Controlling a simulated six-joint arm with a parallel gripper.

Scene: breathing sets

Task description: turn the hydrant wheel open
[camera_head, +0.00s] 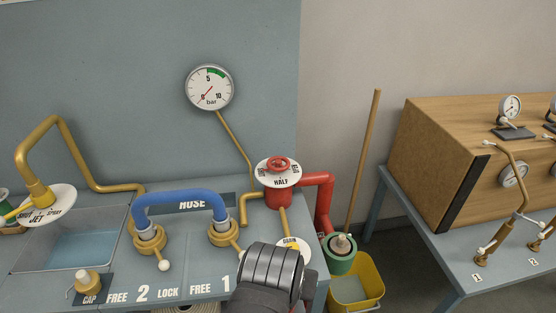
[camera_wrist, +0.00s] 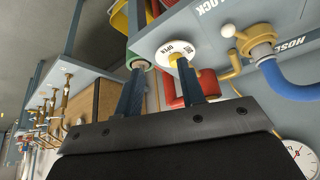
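The hydrant wheel (camera_head: 278,163) is a small red handwheel above a white dial (camera_head: 290,179) reading HALF at the front. It tops the red hydrant (camera_head: 279,197), whose red pipe (camera_head: 325,205) bends right and down. My dark ribbed wrist is in front of and below it in the head view; my fingers cannot be made out there. In the wrist view my gripper (camera_wrist: 160,66) has its two fingers apart, with nothing held between them. Red hydrant parts (camera_wrist: 208,82) show beyond the fingers; the wheel cannot be made out there.
A white drain dial (camera_head: 290,243) is partly behind my wrist; it also shows in the wrist view (camera_wrist: 175,46). The pressure gauge (camera_head: 210,88) points near 0. A blue hose (camera_head: 180,198) stands left. A yellow bucket (camera_head: 370,275) and wooden pole (camera_head: 362,160) stand right.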

